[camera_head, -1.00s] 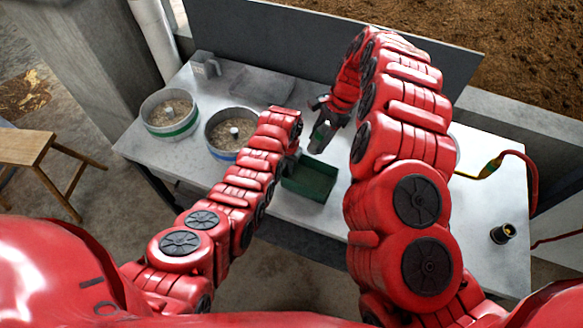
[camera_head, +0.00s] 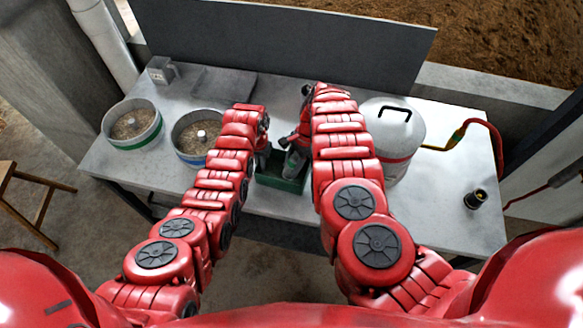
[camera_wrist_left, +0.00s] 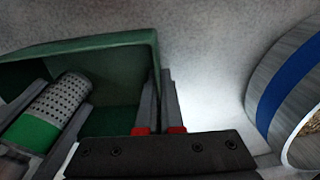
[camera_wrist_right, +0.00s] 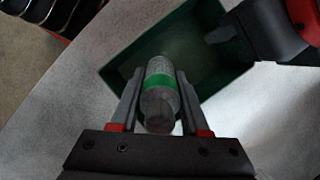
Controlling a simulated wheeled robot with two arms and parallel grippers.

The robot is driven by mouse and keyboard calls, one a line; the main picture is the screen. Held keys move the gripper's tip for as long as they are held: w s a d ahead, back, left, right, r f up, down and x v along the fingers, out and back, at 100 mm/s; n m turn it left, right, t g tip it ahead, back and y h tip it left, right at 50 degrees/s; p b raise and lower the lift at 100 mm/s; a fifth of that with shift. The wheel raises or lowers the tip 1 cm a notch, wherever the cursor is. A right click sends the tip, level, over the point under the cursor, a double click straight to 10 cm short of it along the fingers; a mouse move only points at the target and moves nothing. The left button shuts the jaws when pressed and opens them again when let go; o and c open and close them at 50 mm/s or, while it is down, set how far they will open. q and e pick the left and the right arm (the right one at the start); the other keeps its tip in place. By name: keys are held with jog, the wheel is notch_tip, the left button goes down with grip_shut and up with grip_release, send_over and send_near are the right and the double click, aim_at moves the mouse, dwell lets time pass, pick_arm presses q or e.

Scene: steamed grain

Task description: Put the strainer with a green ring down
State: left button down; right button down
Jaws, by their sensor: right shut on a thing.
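The strainer with a green ring (camera_wrist_right: 160,85) is a perforated metal cylinder with a green band. My right gripper (camera_head: 293,160) is shut on it, one finger on each side. In the left wrist view the strainer (camera_wrist_left: 58,105) is tilted, at the opening of the green box (camera_wrist_left: 105,42). The green box also shows in the head view (camera_head: 283,186). I cannot tell whether the strainer touches the box floor. My left gripper (camera_wrist_left: 160,78) is shut and empty, beside the box wall; the left arm partly hides it in the head view.
A green-banded grain pot (camera_head: 134,143) and a blue-banded grain pot (camera_head: 183,148) stand left. A lidded pot (camera_head: 395,135) stands close right of my right arm. A dark cylindrical fitting (camera_head: 475,199) lies near the right end. The table's front right (camera_head: 425,215) is clear.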

jog(key=shift+f, duration=0.8)
jog(key=shift+f, duration=0.2)
jog(key=shift+c, duration=2)
grip_release()
jog(key=shift+r, duration=0.1)
jog(key=v, duration=1.2)
pick_arm(q)
jog(key=c, duration=1)
grip_release()
